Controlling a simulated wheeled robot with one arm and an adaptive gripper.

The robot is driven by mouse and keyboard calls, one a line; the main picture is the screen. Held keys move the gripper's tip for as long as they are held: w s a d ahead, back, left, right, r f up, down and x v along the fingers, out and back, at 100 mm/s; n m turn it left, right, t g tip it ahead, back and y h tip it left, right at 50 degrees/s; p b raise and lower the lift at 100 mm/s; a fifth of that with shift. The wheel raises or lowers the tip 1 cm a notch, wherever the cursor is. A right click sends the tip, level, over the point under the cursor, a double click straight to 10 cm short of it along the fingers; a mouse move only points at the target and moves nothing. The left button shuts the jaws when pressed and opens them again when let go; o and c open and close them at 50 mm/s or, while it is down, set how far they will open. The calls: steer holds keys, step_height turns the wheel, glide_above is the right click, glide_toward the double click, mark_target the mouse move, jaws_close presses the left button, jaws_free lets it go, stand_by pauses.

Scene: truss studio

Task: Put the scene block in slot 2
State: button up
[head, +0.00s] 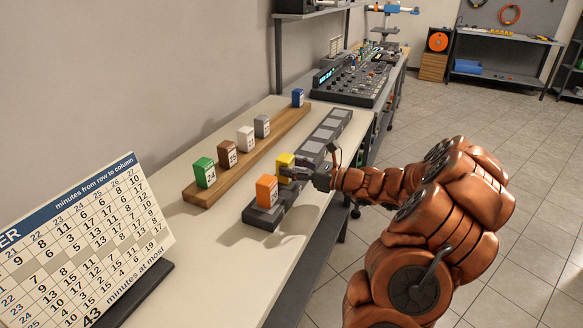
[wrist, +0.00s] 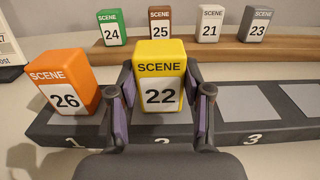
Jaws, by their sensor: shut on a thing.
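The yellow scene block 22 (wrist: 160,75) is upright between the purple-padded fingers of my gripper (wrist: 162,112), which is shut on it. It also shows in the head view (head: 284,162), partly hidden by my gripper (head: 296,173). The block is over slot 2 of the dark slotted rack (wrist: 235,138); whether its base touches the slot floor is hard to tell. The orange scene block 26 (wrist: 62,85) stands in slot 1, left of the yellow block. Slot 3 (wrist: 252,102) is empty, and the rack's farther slots (head: 329,124) look empty too.
Behind the rack, a wooden strip (head: 233,170) carries green block 24 (head: 204,172), brown 25 (head: 227,152), white 21 (head: 246,138), grey 23 (head: 262,126) and a blue block (head: 298,97). A minutes chart (head: 85,240) stands front left. A mixing console (head: 355,78) lies beyond.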

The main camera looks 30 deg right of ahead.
steer(key=shift+f, duration=0.15)
steer(key=o, duration=1.2)
steer(key=shift+s+d, duration=0.1)
steer(key=shift+s, duration=0.1)
steer(key=b+v, duration=0.1)
steer(key=v, duration=1)
steer(key=shift+s+d, duration=0.2)
steer(key=shift+s, duration=0.1)
